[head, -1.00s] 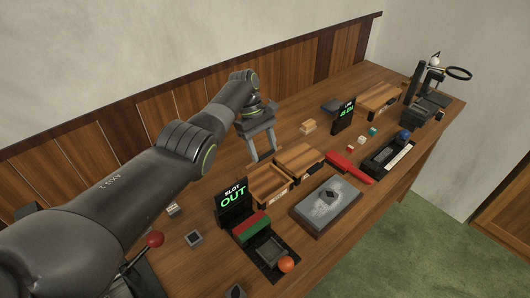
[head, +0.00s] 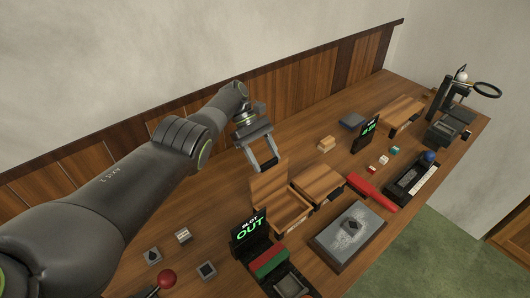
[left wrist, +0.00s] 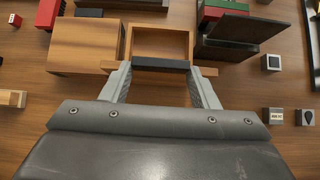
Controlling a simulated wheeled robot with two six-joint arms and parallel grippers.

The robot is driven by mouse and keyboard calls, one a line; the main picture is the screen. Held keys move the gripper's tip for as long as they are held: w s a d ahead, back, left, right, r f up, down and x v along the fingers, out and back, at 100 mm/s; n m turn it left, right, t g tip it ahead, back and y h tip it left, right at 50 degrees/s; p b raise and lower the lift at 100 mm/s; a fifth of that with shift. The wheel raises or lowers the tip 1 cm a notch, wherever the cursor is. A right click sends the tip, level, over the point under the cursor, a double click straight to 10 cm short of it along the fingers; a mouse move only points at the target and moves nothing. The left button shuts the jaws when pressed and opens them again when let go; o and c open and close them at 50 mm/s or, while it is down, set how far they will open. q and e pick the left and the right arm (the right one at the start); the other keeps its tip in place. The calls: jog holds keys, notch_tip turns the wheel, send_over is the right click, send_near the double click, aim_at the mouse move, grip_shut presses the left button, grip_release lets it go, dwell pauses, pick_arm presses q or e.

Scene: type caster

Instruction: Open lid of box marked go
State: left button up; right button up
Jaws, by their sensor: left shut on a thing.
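A wooden box (head: 291,216) stands open at the middle of the bench, its lid (head: 268,183) raised up at its back side. A label shows on its front, too small to read. My left gripper (head: 265,163) is at the lid's upper edge, its fingers at both ends of a dark bar-like handle. In the left wrist view the dark handle (left wrist: 160,64) spans between the fingers, and the empty box inside (left wrist: 160,42) shows beyond it. A second wooden box (head: 318,178) beside it has its lid down. My right gripper is not in view.
A grey slab (head: 349,236), a red bar (head: 371,190) and another wooden box (head: 404,110) lie to the right. Small cubes lie on the left.

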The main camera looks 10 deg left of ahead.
pick_arm(q)
jog(key=shift+s+a+f, duration=0.1)
jog(key=shift+a+f, duration=0.05)
jog(key=shift+f, duration=0.25)
jog(key=shift+s+a+f, duration=0.1)
jog(key=shift+f, duration=0.3)
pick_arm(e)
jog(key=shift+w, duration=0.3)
pick_arm(q)
jog(key=o, duration=1.2)
jog(key=shift+d, duration=0.1)
jog(key=shift+o, duration=0.9)
jog(key=shift+w+d+g, duration=0.15)
jog(key=shift+d+g, duration=0.05)
jog(key=shift+g, duration=0.1)
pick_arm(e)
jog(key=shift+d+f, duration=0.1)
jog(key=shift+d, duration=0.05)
pick_arm(q)
notch_tip(320, 180, up, 10)
jog(key=p, duration=0.8)
jog(key=shift+w+a+f, duration=0.15)
jog(key=shift+a, duration=0.25)
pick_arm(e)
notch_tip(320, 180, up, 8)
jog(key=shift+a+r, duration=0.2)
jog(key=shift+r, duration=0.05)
